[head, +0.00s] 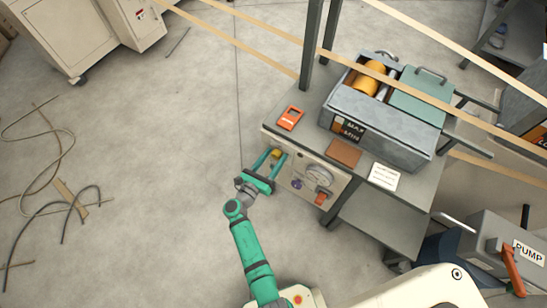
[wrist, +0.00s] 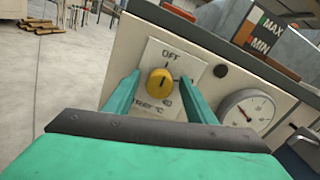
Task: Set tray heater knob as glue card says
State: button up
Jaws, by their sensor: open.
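The yellow tray heater knob (wrist: 160,81) sits on a white dial plate (wrist: 152,105) marked OFF at the top, 40 at lower right and °C below. I cannot tell for sure which mark the knob points at. My gripper (wrist: 160,79) is open, with one teal finger on each side of the knob; contact is not visible. In the head view my gripper (head: 273,160) reaches the panel's left end, with the knob (head: 276,153) between the fingers. A white card (head: 385,177) with small print, likely the glue card, lies on the bench top; its text is unreadable.
A round gauge (wrist: 247,114) with a red needle is right of the knob. A grey glue tray (head: 375,125) marked MAX and MIN stands on the bench, near an orange device (head: 290,118) and a brown card (head: 343,152). Floor to the left is open, with loose cords (head: 60,210).

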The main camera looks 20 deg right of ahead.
jog(key=c, duration=1)
jog(key=shift+c, duration=0.2)
